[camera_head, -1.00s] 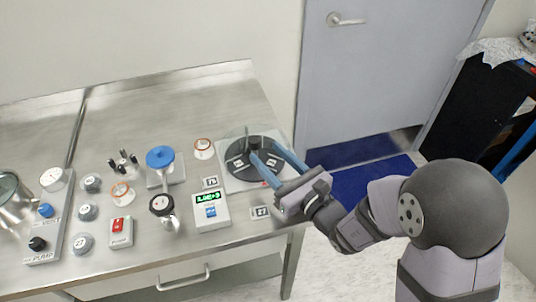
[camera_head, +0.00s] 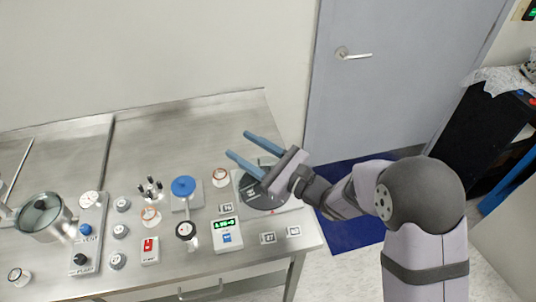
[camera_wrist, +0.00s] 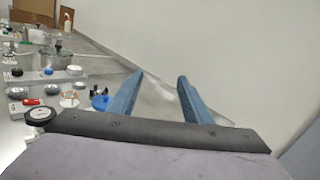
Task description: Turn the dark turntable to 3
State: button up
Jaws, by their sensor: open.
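The dark turntable (camera_head: 258,201) is a round disc on a pale square base at the right end of the steel bench. White labels are on it, too small to read surely. My gripper (camera_head: 238,143) is open, with its two blue fingers apart and nothing between them. It is above the turntable, with the fingers pointing up and left in the head view. The gripper hides the upper part of the disc and any knob there. In the wrist view the open fingers (camera_wrist: 160,75) show only wall and bench between them; the turntable is not in that view.
Left of the turntable stand an orange-rimmed gauge (camera_head: 221,175), a box with a green display (camera_head: 227,235) and a blue-topped knob (camera_head: 184,187). Small tags (camera_head: 268,238) lie in front. A door (camera_head: 395,80) is behind to the right.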

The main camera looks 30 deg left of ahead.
jog(key=s+a+r+n+g+h+p, duration=0.25)
jog(key=s+a+n+g, duration=0.2)
jog(key=n+g, duration=0.3)
jog(key=w+d+f+m+t+h, duration=0.4)
jog(key=w+d+f+h, duration=0.4)
jog(key=w+d+h, duration=0.2)
jog(key=shift+w+d+m+h, duration=0.15)
jog(key=shift+w+m+h, duration=0.25)
jog(key=shift+h, duration=0.45)
jog(key=shift+p+x, duration=1.15)
jog(key=shift+x, duration=2.5)
grip_shut()
